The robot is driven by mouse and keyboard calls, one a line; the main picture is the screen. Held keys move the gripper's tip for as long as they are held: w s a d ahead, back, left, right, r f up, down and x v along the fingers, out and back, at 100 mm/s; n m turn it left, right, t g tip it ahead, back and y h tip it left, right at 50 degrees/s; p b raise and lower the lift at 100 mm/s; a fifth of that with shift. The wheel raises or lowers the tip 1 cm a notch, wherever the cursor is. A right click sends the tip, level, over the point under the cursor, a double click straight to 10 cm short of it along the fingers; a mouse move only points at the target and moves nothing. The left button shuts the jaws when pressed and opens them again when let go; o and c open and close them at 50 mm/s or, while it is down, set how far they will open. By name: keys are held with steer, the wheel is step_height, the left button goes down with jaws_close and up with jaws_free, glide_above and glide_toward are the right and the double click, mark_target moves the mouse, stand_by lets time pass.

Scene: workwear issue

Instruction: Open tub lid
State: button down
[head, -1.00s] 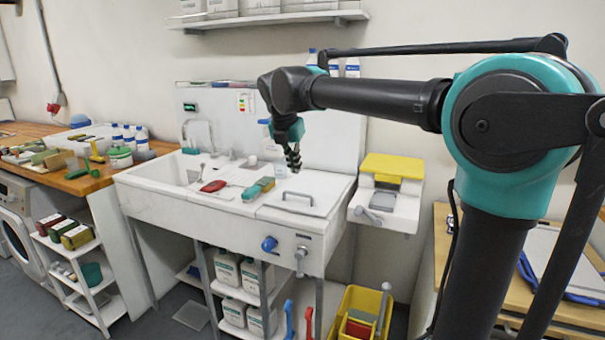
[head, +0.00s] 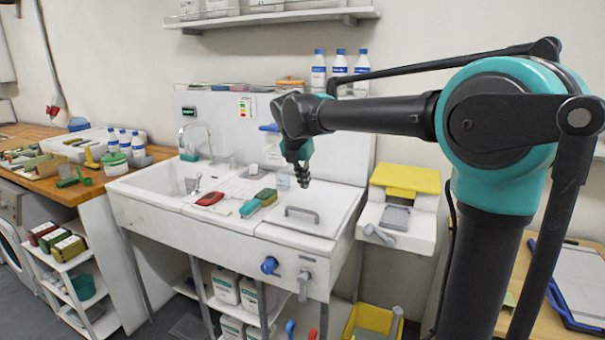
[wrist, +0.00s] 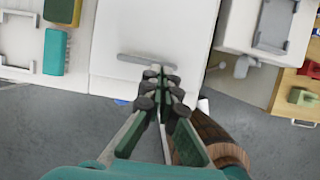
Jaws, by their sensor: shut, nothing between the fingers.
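The tub lid (head: 325,212) is a flat white panel on the right part of the white sink unit. It lies flat and looks closed, with a grey bar handle (head: 302,212) near its front edge. In the wrist view the lid (wrist: 150,25) fills the upper middle and its handle (wrist: 147,61) runs crosswise just beyond the fingertips. My gripper (head: 303,180) is above the lid, pointing down, with its fingers together and empty. It also shows in the wrist view (wrist: 158,75). It looks apart from the handle; the exact gap is hard to judge.
A teal-and-olive sponge (head: 258,203) and a red object (head: 209,198) lie left of the lid. A white unit with a yellow top (head: 405,180) stands to the right. A blue knob (head: 269,265) and a grey lever (head: 304,285) stick out of the sink's front.

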glide_above(306, 211)
steer(key=shift+s+f, duration=0.1)
steer(key=shift+f, duration=1.95)
steer(key=shift+r, duration=0.2)
